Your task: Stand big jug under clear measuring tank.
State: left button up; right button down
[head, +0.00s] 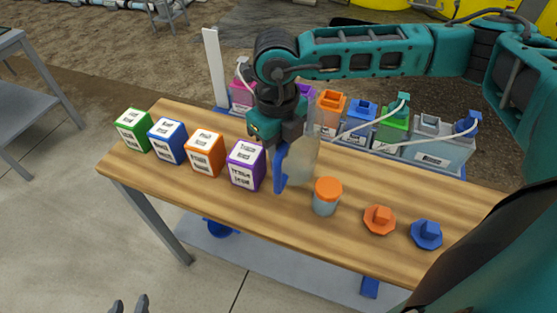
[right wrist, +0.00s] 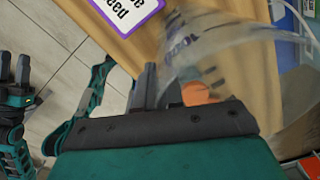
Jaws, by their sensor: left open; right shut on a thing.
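The big jug (head: 304,160) is clear and stands out faintly in the head view, with a blue strip that looks like its handle (head: 281,172). My right gripper (head: 281,146) is shut on it from above. In the right wrist view the jug (right wrist: 225,55) is see-through with dark marks, close to the dark fingers (right wrist: 152,88). I cannot tell whether its base touches the bench. A clear greyish tank (head: 440,152) with a blue cap, perhaps the measuring tank, is at the right of the row behind the bench. My left gripper (head: 129,305) is open and empty at the bottom edge.
On the wooden bench (head: 215,212) are green, blue, orange and purple labelled boxes (head: 246,166) left of the jug. An orange-lidded jar (head: 327,197), an orange cap (head: 379,219) and a blue cap (head: 426,234) are on its right. Coloured tanks (head: 361,118) line the back.

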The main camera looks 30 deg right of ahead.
jog(key=shift+f, duration=2.15)
jog(key=shift+f, duration=0.15)
jog(key=c, duration=1.3)
grip_release()
jog(key=shift+o, duration=0.2)
